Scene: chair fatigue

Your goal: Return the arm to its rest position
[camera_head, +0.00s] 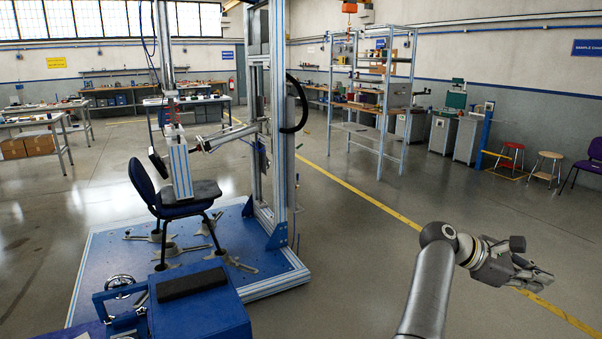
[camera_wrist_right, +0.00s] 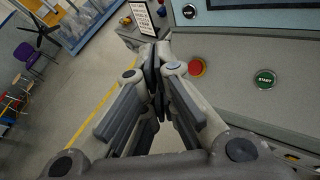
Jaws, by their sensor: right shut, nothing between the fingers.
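My right arm comes up from the bottom right of the head view. Its gripper (camera_head: 538,280) points right over open floor, with nothing in it. In the right wrist view the gripper's fingers (camera_wrist_right: 156,65) are together and empty. Beyond them is a grey control panel (camera_wrist_right: 232,105) with a green START button (camera_wrist_right: 265,79) and a red button (camera_wrist_right: 197,67). The fingers look apart from both buttons, though depth is hard to judge. My left gripper is not in view.
A blue chair (camera_head: 146,185) stands on the blue base (camera_head: 110,262) of a tall test frame (camera_head: 268,130). A blue cabinet (camera_head: 215,315) is in front of it. Shelving (camera_head: 380,130), a red stool (camera_head: 512,152) and a purple chair (camera_head: 592,160) stand farther back right. Floor around my right gripper looks clear.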

